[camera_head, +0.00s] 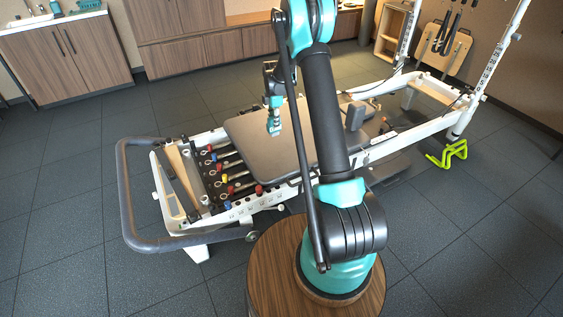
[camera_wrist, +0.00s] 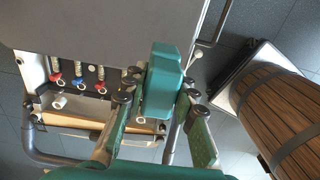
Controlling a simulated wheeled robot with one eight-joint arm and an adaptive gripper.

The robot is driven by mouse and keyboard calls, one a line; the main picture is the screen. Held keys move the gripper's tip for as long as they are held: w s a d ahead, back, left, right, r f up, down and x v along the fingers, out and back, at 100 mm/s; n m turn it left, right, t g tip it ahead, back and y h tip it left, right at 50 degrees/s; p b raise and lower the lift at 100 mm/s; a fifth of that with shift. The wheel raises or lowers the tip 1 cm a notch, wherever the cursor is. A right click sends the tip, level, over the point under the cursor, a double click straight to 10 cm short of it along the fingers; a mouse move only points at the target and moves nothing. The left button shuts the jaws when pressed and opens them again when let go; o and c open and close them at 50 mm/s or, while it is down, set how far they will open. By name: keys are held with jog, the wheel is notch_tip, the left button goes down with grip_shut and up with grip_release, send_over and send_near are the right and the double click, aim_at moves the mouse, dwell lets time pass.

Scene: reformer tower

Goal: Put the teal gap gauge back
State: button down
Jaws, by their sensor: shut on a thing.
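My gripper (camera_head: 274,101) is raised above the grey padded carriage of the reformer (camera_head: 262,135) in the head view. It is shut on the teal gap gauge (camera_head: 274,124), which hangs below the fingers. In the wrist view the gauge (camera_wrist: 166,78) is a teal block with a stepped shape, held between the two fingers of my gripper (camera_wrist: 160,98). The fingers hide part of its sides. I cannot make out an empty holder for the gauge in either view.
Coloured spring ends (camera_head: 228,176) lie in the reformer's frame at the left, inside a grey curved rail (camera_head: 126,190). A lime-green stand (camera_head: 447,153) is on the floor at the right. A wooden barrel-shaped thing (camera_wrist: 275,110) stands at the right of the wrist view. Floor at the left is clear.

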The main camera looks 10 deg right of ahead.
notch_tip(320, 180, down, 19)
jog(key=shift+r, duration=0.1)
dwell(0.4)
jog(key=c, duration=1.2)
grip_release()
